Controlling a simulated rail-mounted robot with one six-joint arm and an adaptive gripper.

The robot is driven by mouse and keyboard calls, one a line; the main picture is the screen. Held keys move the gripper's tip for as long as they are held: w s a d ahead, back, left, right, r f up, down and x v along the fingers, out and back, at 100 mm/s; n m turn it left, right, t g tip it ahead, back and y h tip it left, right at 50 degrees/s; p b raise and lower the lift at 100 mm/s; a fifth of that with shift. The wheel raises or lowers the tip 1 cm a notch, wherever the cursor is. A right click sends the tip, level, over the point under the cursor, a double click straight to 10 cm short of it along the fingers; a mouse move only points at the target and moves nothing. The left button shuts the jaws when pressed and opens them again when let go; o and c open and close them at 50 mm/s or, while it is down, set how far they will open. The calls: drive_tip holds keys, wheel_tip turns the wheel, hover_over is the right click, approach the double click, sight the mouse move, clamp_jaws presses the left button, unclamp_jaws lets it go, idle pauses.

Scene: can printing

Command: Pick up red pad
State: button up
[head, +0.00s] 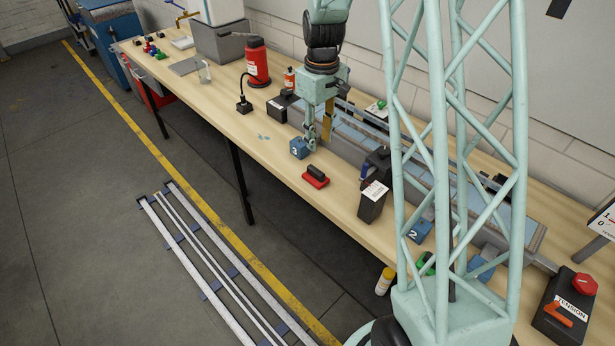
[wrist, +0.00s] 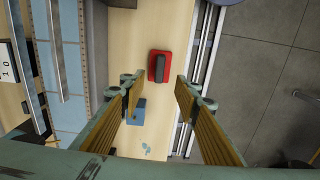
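The red pad (head: 315,180) is a red block with a black handle on top. It lies on the wooden workbench near the front edge. In the wrist view, the red pad (wrist: 160,68) lies beyond my fingertips, roughly centred between them. My gripper (head: 318,140) hangs above the bench, behind the pad in the head view and apart from it. In the wrist view, my gripper (wrist: 158,90) is open and empty, with its two fingers wide apart.
A blue numbered block (head: 299,148) is close beside my gripper; it also shows in the wrist view (wrist: 137,113). A black labelled box (head: 372,203) stands right of the pad. A conveyor (head: 350,130) runs behind. A red extinguisher-like canister (head: 257,64) stands farther left.

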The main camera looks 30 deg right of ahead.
sight(316, 170)
drive_tip(key=shift+w+a+f, duration=0.2)
drive_tip(key=shift+w+f, duration=0.2)
drive_tip(key=shift+f, duration=0.4)
drive_tip(key=shift+f, duration=0.15)
drive_tip(key=shift+f, duration=4.15)
drive_tip(key=shift+f, duration=0.1)
drive_tip(key=shift+f+p, duration=0.35)
drive_tip(key=shift+f, duration=2.15)
drive_tip(key=shift+c, duration=0.7)
drive_tip(key=shift+w, duration=0.1)
drive_tip(key=c, duration=0.9)
drive_tip(key=shift+r, duration=0.2)
